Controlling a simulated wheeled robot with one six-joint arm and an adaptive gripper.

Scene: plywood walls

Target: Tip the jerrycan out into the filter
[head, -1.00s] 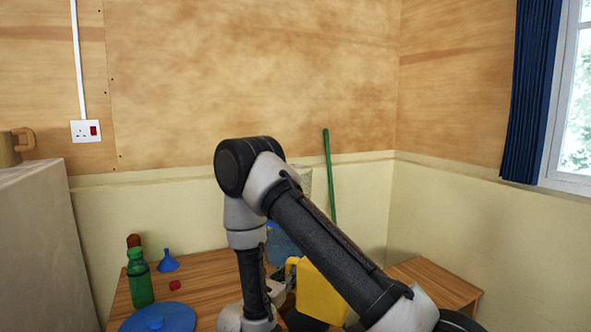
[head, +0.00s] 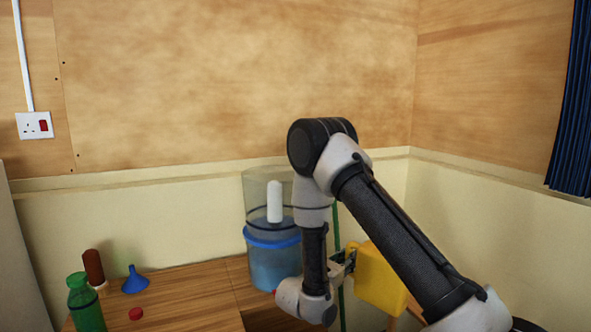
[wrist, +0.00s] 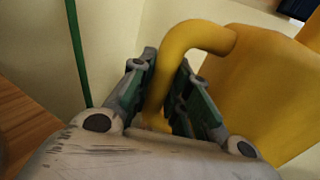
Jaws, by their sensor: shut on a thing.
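The yellow jerrycan (head: 378,280) hangs to the right of my wrist in the head view, partly behind my forearm. My gripper (head: 346,260) is shut on its handle. In the wrist view, the curved yellow handle (wrist: 190,45) passes between the two fingers of my gripper (wrist: 165,95), and the can's body (wrist: 265,85) fills the right side. The filter (head: 268,215) stands on the table left of my arm. It has a clear upper chamber with a white candle (head: 274,202) inside, and a blue lower part. My arm hides its right side.
A wooden table (head: 205,290) carries a green bottle (head: 85,305), a brown bottle (head: 94,268), a blue funnel (head: 135,280) and a red cap (head: 135,313) at its left. A green pole (head: 337,228) stands behind my arm. Plywood walls close the back and right.

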